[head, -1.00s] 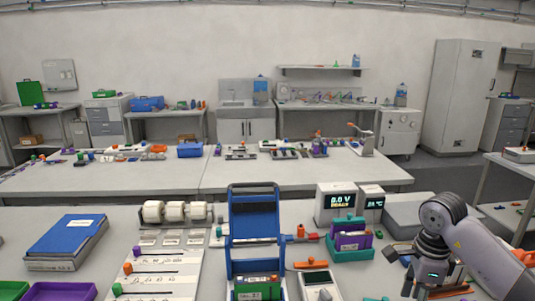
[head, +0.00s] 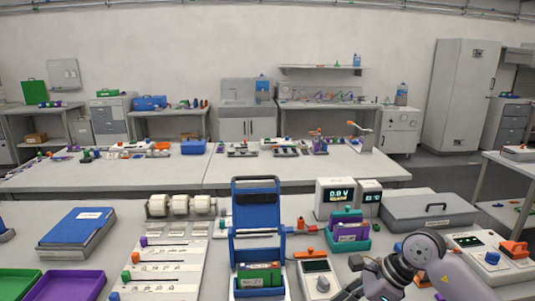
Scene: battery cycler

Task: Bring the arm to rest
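My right arm comes in from the lower right corner, and its wrist joint (head: 420,251) hangs over the front right of the near bench. Dark parts at its end run down and left to the bottom edge, beside the handheld meter (head: 318,279). The fingertips of my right gripper cannot be made out, so its opening and any load are hidden. My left arm and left gripper are not in view.
On the near bench (head: 120,236) stand a blue cell holder (head: 256,206), a display unit (head: 335,199), a green rack (head: 346,232), a grey case (head: 428,213) and a control box with an orange part (head: 490,251). A blue binder (head: 77,229) and purple tray (head: 72,285) lie left.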

